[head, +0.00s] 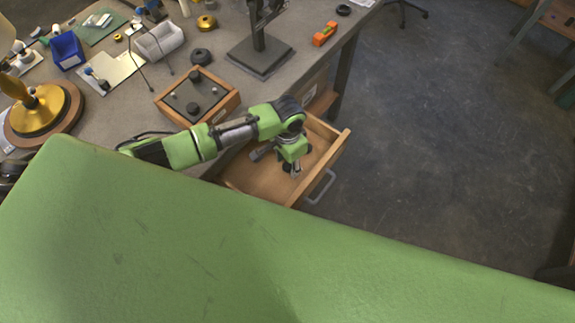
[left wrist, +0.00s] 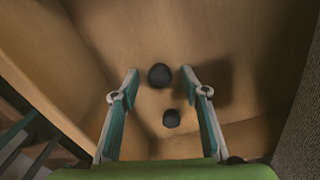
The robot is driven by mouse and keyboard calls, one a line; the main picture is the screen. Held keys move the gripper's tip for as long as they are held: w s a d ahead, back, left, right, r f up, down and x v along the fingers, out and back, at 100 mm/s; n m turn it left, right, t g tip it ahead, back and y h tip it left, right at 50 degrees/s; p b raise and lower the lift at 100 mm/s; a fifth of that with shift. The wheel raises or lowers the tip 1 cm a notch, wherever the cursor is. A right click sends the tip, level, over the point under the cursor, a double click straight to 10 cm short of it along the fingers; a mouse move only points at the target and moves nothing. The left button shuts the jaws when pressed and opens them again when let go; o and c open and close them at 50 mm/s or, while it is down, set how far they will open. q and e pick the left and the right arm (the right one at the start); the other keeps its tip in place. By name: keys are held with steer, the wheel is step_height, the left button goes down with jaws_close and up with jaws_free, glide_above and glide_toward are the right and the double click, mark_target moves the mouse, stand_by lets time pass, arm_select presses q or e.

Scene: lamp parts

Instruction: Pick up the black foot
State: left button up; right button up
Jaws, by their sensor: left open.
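My left gripper (head: 296,172) reaches down into the open wooden drawer (head: 262,186), and the head view shows it only small. In the left wrist view the same gripper (left wrist: 160,72) is open, with its two fingers spread apart. A round black foot (left wrist: 159,76) lies between the fingertips, with no finger touching it that I can see. A second black foot (left wrist: 171,118) lies closer to the palm, also between the fingers. A third dark round piece (left wrist: 235,160) is partly hidden behind the green gripper body. My right gripper is not in view.
Drawer walls surround the gripper closely; the drawer handle (head: 320,188) is at its front. On the bench above are a wooden box with black knobs (head: 198,96), a dark stand base (head: 259,56), an orange level (head: 325,34) and a brass lamp base (head: 40,111).

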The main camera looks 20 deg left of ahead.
arm_select(q)
steer(key=c, duration=0.9)
steer(key=shift+r, duration=0.1)
steer(key=shift+c, duration=0.2)
